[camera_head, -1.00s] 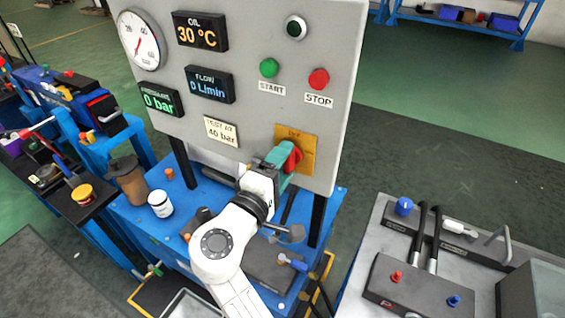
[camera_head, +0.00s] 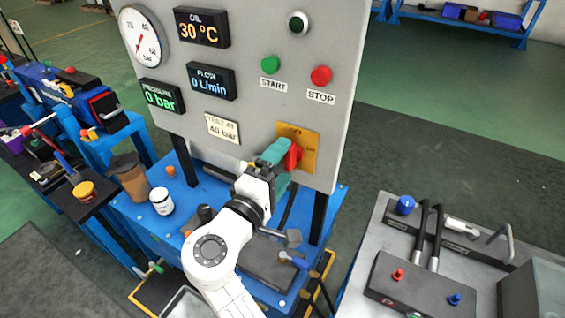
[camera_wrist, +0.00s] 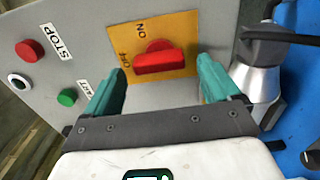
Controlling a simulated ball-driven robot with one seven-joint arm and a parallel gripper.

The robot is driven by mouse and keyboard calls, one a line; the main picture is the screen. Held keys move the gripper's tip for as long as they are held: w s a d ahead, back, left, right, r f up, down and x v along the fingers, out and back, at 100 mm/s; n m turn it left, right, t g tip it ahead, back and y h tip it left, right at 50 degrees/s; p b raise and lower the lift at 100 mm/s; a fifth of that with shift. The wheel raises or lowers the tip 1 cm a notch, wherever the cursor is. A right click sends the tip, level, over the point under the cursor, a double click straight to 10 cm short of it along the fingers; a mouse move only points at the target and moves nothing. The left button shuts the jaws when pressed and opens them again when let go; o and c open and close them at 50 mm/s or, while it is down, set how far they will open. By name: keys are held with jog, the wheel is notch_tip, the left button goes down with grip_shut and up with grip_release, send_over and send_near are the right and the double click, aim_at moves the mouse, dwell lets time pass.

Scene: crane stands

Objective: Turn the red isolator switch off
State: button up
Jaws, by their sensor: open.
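The red isolator switch (camera_head: 293,157) is a knob with a bar handle on a yellow plate (camera_head: 311,152) at the panel's lower right. It also shows in the wrist view (camera_wrist: 158,62), on its plate (camera_wrist: 178,25) with ON and OFF marks. There its bar lies crosswise, roughly in line with the OFF mark. My gripper (camera_head: 282,152) is at the switch, its teal fingers partly covering it in the head view. In the wrist view my gripper (camera_wrist: 162,74) is open, with one finger on each side of the bar's ends. I cannot tell whether either finger touches it.
The grey panel (camera_head: 250,110) carries a green START button (camera_head: 270,64), a red STOP button (camera_head: 321,76) and displays. Below it, a blue bench (camera_head: 130,215) holds a white jar (camera_head: 161,201) and a brown cup (camera_head: 129,180). A grey bench stands at the right.

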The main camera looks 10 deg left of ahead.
jog(key=b+v, duration=0.1)
jog(key=v, duration=0.8)
jog(key=shift+s+r, duration=0.1)
